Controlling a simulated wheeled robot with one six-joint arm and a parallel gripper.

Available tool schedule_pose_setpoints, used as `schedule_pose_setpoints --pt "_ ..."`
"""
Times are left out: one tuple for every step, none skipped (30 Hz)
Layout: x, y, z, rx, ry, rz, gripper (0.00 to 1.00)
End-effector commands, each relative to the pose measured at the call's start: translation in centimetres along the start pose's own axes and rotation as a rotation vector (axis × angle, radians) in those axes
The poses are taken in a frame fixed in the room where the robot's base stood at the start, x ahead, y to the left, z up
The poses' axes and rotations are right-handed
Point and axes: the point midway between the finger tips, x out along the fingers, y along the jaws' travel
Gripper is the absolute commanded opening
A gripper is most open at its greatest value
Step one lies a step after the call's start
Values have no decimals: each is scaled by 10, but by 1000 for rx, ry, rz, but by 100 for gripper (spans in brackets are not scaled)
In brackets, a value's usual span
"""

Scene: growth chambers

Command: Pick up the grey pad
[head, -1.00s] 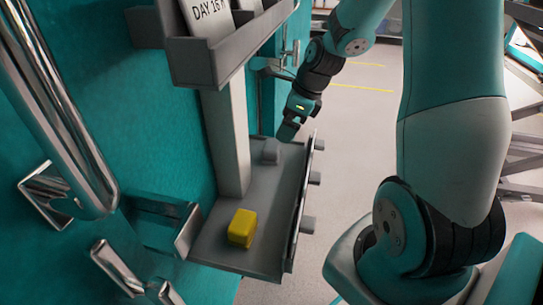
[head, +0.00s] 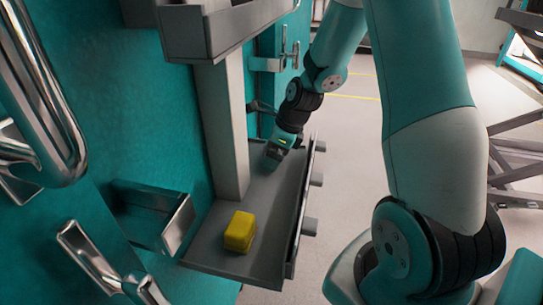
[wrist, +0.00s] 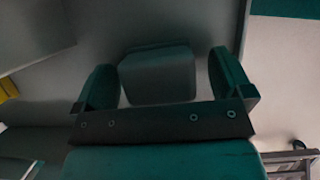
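The grey pad (wrist: 157,75) lies on the grey tray (head: 262,215) at its far end. In the wrist view it sits between the two fingers of my gripper (wrist: 165,82), with a gap showing on each side. My gripper is open around the pad, and no finger visibly touches it. In the head view my gripper (head: 271,158) is low over the far end of the tray and hides most of the pad.
A yellow block (head: 240,231) sits on the near part of the tray. A grey post (head: 222,130) rises at the tray's left side, beneath a grey holder (head: 235,32). Teal chamber doors with metal handles (head: 178,224) stand on the left. Open floor lies to the right.

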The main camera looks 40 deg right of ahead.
Motion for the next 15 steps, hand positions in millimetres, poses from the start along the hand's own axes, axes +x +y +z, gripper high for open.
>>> schedule_pose_setpoints --pt "0 0 0 0 0 0 89" --pt "0 0 0 0 0 0 82" --pt "0 0 0 0 0 0 73" --pt "0 0 0 0 0 0 66" --pt "0 0 0 0 0 0 59" --pt "0 0 0 0 0 1 50" --pt "0 0 0 0 0 1 44" --pt "0 0 0 0 0 1 44" --pt "0 0 0 0 0 1 44" --pt "0 0 0 0 0 1 44" --pt "0 0 0 0 0 1 44" --pt "0 0 0 0 0 1 43" --pt "0 0 0 0 0 1 43" --pt "-1 0 0 0 0 1 43" --pt "-1 0 0 0 0 1 43"
